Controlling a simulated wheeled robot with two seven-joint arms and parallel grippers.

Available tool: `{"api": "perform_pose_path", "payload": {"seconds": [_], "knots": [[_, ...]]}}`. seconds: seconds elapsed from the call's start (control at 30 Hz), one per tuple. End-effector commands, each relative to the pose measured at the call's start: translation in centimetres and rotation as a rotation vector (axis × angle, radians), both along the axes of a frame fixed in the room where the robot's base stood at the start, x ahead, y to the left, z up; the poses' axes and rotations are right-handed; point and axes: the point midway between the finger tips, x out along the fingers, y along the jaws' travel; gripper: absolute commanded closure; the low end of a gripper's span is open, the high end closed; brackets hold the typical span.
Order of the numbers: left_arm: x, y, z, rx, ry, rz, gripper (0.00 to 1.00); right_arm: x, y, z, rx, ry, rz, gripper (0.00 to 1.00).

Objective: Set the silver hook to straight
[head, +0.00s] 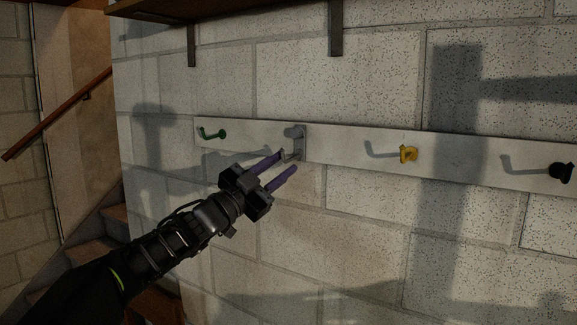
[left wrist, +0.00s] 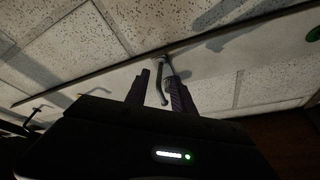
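The silver hook (head: 295,132) is mounted on the white rail, between the green and yellow hooks. Its lower part is partly hidden by my left gripper in the head view. My left gripper (head: 290,161) is at the hook, coming from below left, with its two purple fingers apart. In the left wrist view the silver hook (left wrist: 163,88) reaches down between the spread fingers of my left gripper (left wrist: 157,69), closer to the right finger. Whether that finger touches it I cannot tell. My right gripper is in neither view.
The white rail (head: 343,148) runs along a block wall. It also bears a green hook (head: 212,134), a yellow hook (head: 408,153) and a black hook (head: 562,172). A shelf with brackets (head: 335,28) is above. Stairs and a handrail (head: 60,112) are at left.

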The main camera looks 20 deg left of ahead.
Motion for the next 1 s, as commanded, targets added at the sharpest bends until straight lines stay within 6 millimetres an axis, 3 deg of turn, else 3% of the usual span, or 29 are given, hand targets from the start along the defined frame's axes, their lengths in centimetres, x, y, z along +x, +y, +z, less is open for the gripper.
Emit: {"api": "perform_pose_path", "payload": {"seconds": [0.13,0.3,0.87,1.0], "knots": [[-2.3,0.9,-1.0,0.000,-0.001,0.002,0.70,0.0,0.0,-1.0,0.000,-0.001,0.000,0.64],[-3.6,1.3,-1.5,0.000,0.000,0.001,0.70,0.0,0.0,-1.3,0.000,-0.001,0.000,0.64],[-3.7,1.3,-1.4,0.004,-0.002,0.002,0.70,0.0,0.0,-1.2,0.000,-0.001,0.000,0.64],[-3.3,2.3,-1.9,-0.015,0.008,0.050,0.70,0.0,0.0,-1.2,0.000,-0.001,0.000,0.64]]}}
